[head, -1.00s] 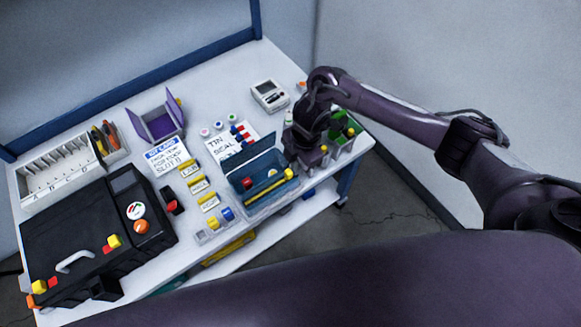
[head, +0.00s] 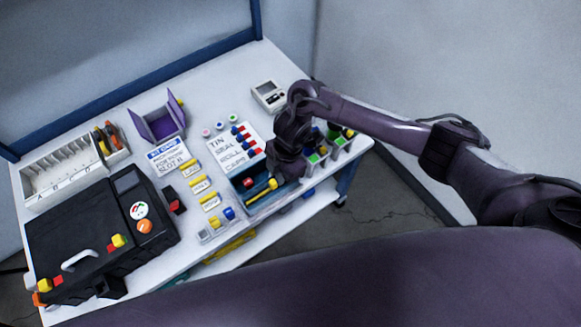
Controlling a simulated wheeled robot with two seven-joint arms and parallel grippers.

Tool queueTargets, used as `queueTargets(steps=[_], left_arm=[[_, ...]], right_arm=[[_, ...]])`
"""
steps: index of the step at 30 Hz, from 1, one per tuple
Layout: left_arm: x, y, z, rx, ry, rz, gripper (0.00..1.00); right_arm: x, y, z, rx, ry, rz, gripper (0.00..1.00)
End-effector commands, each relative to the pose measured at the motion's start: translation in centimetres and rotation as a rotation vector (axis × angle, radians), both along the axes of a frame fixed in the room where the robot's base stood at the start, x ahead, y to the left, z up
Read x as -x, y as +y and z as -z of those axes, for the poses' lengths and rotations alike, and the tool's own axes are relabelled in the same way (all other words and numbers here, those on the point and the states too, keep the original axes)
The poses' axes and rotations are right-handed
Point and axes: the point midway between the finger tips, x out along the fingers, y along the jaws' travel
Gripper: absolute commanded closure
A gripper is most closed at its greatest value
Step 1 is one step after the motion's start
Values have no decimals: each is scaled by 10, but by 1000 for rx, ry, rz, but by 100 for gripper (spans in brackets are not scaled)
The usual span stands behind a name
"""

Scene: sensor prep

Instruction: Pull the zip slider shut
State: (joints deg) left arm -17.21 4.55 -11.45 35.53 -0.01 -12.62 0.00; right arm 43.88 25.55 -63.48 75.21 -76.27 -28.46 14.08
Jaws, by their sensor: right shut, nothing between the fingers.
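A blue open-topped case (head: 238,186) sits at the table's front edge, with a small red item inside. A yellow bar with a knob-like end (head: 262,190) runs along its front; I cannot tell for sure that this is the zip slider. My right gripper (head: 280,178) points down over the case's right part, close to the bar's knob end. It is shut with nothing in it. It hides the case's right end, and I cannot tell whether it touches the bar. My left gripper is not in view.
A printed card (head: 228,140) with red and blue caps lies behind the case. Green-lined bins (head: 338,140) stand right of my gripper. Yellow labelled blocks (head: 200,186) are to the left. A black case (head: 85,235) fills the front left.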

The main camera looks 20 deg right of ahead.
Motion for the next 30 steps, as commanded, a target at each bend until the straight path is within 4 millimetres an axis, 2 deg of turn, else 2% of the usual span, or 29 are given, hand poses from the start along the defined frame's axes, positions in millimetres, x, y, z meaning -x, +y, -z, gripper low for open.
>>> queueTargets(steps=[30], left_arm=[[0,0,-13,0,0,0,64]], right_arm=[[18,49,0,-2,1,-1,100]])
